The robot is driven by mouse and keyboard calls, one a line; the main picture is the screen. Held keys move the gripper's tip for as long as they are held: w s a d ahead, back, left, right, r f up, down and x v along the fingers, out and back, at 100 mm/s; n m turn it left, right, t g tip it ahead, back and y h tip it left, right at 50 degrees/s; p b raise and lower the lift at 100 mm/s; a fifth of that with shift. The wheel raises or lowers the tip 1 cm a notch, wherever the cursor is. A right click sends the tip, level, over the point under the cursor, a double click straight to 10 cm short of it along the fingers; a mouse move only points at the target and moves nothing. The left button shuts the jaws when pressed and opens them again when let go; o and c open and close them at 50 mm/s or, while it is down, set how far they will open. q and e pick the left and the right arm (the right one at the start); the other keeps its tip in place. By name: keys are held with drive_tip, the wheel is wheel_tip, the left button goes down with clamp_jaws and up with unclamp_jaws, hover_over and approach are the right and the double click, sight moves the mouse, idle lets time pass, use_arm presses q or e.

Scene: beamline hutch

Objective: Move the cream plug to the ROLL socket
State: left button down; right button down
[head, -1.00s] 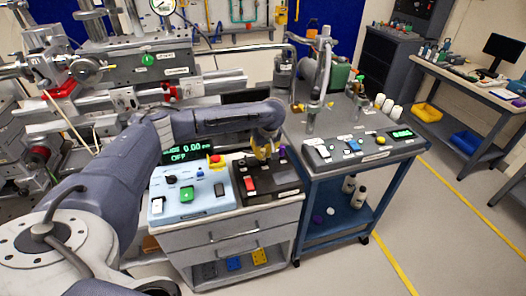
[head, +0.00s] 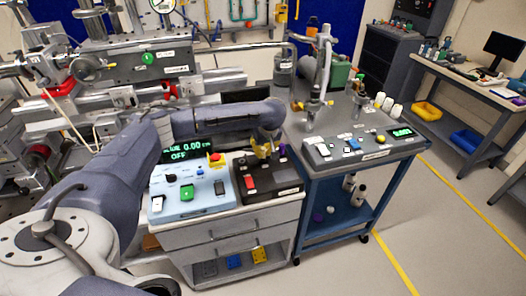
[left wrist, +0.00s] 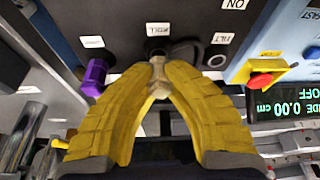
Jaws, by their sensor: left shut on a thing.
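My left gripper (left wrist: 158,95) has yellow fingers closed around the cream plug (left wrist: 157,68), whose narrow end shows between the fingertips in the left wrist view. The plug end meets a dark socket (left wrist: 156,45) beside a label that looks like ROLL (left wrist: 158,29). I cannot tell how deep it sits. A label reading TILT (left wrist: 222,38) is to the right, beside a dark ring-like part. A purple plug (left wrist: 95,78) stands at the left socket. In the head view my left gripper (head: 263,149) is over the back of the black control box (head: 285,186). My right gripper is out of view.
A pale blue control box (head: 205,203) with a red stop knob (head: 214,157) adjoins on the left, with a green display (head: 186,148) behind it. A blue-framed cart (head: 312,180) stands to the right. The floor in front of the cart is clear.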

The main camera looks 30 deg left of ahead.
use_arm(q)
drive_tip(key=shift+f, duration=0.55)
idle(0.5)
drive_tip(key=c, duration=1.4)
unclamp_jaws()
